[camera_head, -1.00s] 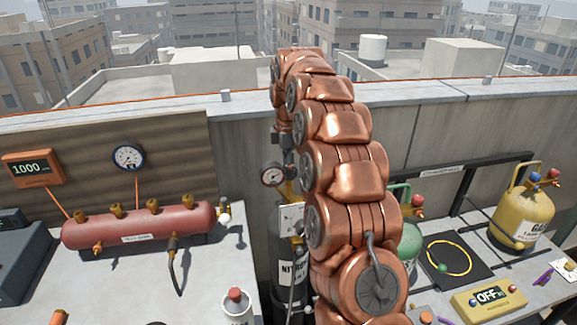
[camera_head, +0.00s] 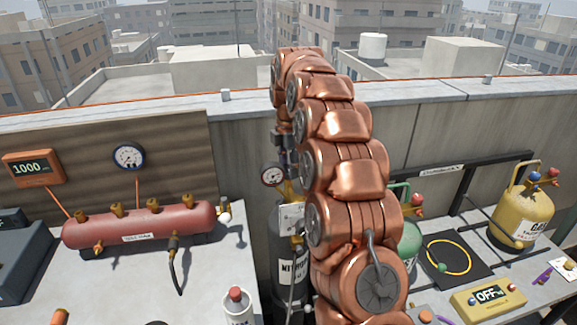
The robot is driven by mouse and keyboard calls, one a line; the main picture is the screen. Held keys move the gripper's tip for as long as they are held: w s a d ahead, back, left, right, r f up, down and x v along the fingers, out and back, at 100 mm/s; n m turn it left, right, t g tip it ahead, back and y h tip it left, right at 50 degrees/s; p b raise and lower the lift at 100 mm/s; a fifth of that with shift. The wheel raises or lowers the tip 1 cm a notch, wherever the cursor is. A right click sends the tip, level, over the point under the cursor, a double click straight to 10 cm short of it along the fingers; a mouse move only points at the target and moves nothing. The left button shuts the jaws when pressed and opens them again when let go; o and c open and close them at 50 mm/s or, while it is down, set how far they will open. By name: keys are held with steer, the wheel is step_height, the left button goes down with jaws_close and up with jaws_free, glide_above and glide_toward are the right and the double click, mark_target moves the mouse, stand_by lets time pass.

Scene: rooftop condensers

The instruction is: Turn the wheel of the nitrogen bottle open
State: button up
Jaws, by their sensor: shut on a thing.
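The nitrogen bottle (camera_head: 287,266) is a dark cylinder standing upright in the gap between the two worktops, partly covered by my copper arm. A brass valve and a round pressure gauge (camera_head: 273,174) sit at its top, with a pale tag below. My gripper (camera_head: 290,172) is small and dark here, pointing down onto the top of the valve. It is shut on the bottle's wheel, which is mostly hidden by the fingers and my arm.
A red horizontal tank (camera_head: 140,227) and a red-capped can (camera_head: 238,307) are on the left worktop. On the right are a green bottle (camera_head: 410,240), a yellow cylinder (camera_head: 522,217) and a yellow meter reading OFF (camera_head: 488,298). A parapet wall runs behind.

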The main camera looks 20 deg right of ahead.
mark_target(288, 168)
steer(key=o, duration=1.1)
steer(key=shift+o, duration=0.2)
steer(key=shift+r, duration=0.1)
step_height(288, 168, up, 4)
steer(key=shift+w+r, duration=0.1)
steer(key=shift+r, duration=1.55)
